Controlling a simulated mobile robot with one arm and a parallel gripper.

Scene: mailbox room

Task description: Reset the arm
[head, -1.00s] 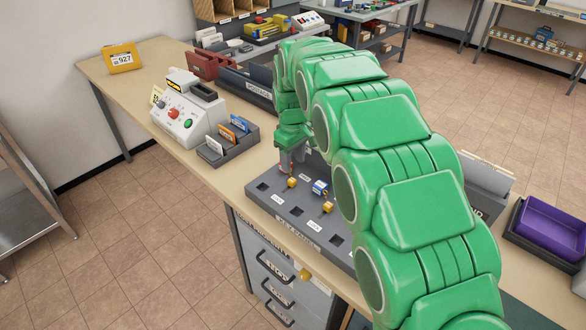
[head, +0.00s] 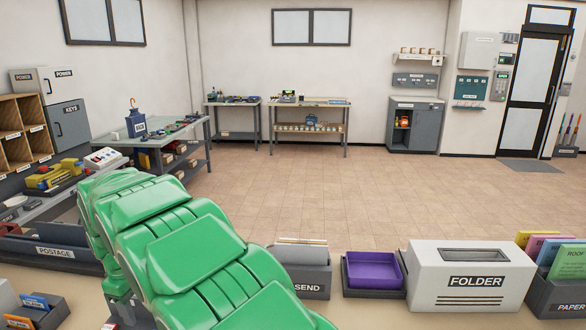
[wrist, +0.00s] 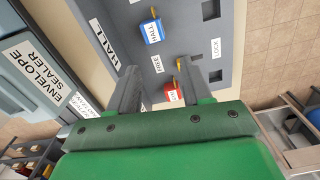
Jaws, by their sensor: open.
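My green arm reaches over the worktable in the head view, with its end low at the left edge of the picture, where little of the gripper shows. In the wrist view my gripper (wrist: 158,88) is open, its two grey fingers apart. They are above a grey key board (wrist: 226,38) with labelled slots. A red key tag (wrist: 173,95) shows between the fingers near the palm, partly hidden by it; I cannot tell whether anything touches it. A blue key tag (wrist: 153,31) labelled HALL sits on the board beyond the fingertips.
Along the table in the head view are a postage tray (head: 50,252), a SEND box (head: 304,272), a purple bin (head: 373,270), a white FOLDER machine (head: 470,275) and a paper rack (head: 558,287). Open tiled floor (head: 330,190) lies beyond.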

